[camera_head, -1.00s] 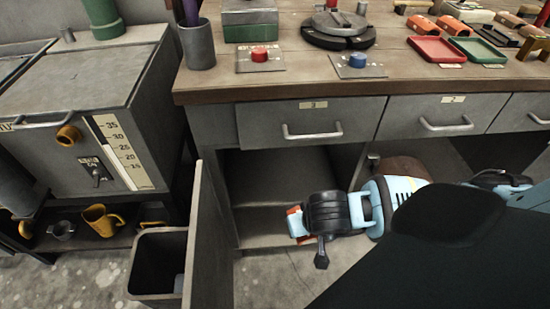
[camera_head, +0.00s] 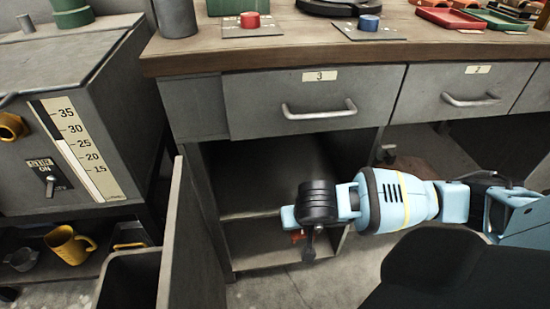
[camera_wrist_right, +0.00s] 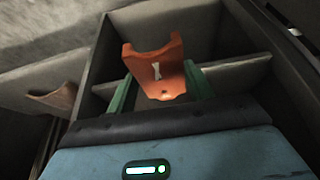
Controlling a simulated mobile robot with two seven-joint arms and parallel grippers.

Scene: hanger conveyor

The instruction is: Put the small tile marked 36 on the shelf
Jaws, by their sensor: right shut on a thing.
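A small orange curved tile (camera_wrist_right: 152,72) is held between the green fingers of my right gripper (camera_wrist_right: 160,88) in the right wrist view. It bears a pale mark that I cannot read. My right gripper (camera_head: 294,230) is at the open cabinet under the drawer labelled 3. The cabinet has a grey inner shelf (camera_head: 249,213); a grey board and dividing walls also show beyond the tile in the right wrist view. I cannot tell whether the tile touches the shelf. My left gripper is out of view.
An open cabinet door (camera_head: 180,245) stands left of the opening. A dark bin (camera_head: 130,280) is beside it. The worktop (camera_head: 260,47) and the drawer handle (camera_head: 318,112) lie above. A rust-brown curved thing (camera_wrist_right: 52,99) shows at the left in the right wrist view.

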